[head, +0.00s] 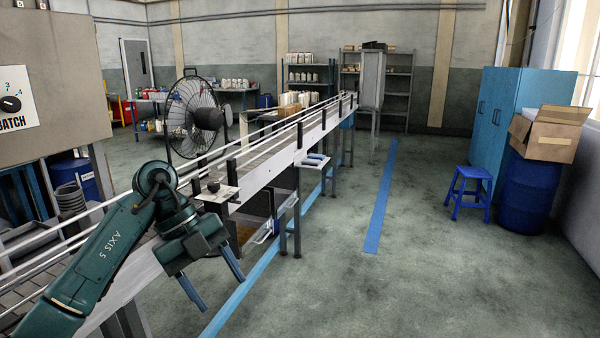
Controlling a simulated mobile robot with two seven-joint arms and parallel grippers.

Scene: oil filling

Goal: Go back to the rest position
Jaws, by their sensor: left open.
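My left gripper (211,283) is in the lower left of the head view, at the end of my teal arm. Its two blue-grey fingers are spread wide apart and point down, with nothing between them. It hangs in front of the near side of the conveyor (255,178), with floor behind the fingertips. My right gripper does not show in this view.
A small panel with a dark knob (217,191) sits on the conveyor's edge near my arm. A fan (192,115) stands behind it. A grey cabinet with a dial (50,75) is at left. Blue stool (469,190) and barrel (528,192) stand right. The middle floor is clear.

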